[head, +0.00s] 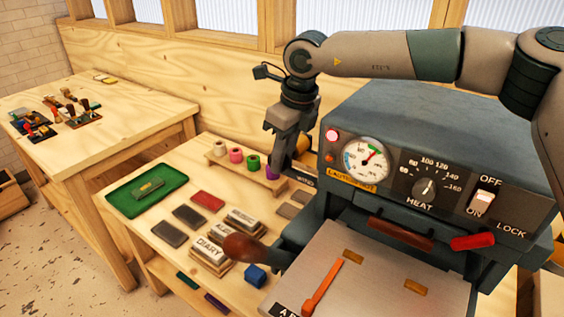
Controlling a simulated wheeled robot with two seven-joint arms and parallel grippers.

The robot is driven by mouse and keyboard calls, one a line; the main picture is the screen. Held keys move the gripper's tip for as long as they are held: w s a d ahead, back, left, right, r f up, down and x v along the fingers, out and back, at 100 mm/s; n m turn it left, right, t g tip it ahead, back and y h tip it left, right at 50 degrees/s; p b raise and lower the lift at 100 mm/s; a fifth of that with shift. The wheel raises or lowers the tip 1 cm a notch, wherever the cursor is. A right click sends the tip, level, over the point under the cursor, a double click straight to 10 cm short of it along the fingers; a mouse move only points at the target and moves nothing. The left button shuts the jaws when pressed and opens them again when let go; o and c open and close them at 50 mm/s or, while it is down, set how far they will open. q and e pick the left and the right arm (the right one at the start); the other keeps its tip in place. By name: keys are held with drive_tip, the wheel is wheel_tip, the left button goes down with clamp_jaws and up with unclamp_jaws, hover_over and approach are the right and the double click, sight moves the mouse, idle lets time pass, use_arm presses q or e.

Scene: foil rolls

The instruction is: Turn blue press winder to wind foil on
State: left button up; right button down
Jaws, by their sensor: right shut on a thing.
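The blue press (430,110) stands at the right, with a gauge, a heat dial and switches on its front. A "WIND" label (303,180) sits at its left side, marking the winder. My right gripper (284,160) points down beside the press's left side, just above this label, and is shut on the winder there. The winder's grip is mostly hidden by the fingers. A small tan round part (303,144) shows between the gripper and the press; I cannot tell if it is foil. My left gripper is not in view.
A wooden rack (222,160) holds white, pink, green and purple rolls close to my right gripper. A green tray (147,190), type blocks (210,250) and a blue cube (255,276) lie on the bench. A brown-knobbed handle (243,247) juts out left of the press.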

idle(0.3)
drive_tip(key=c, duration=1.6)
unclamp_jaws()
drive_tip(key=shift+r, duration=0.1)
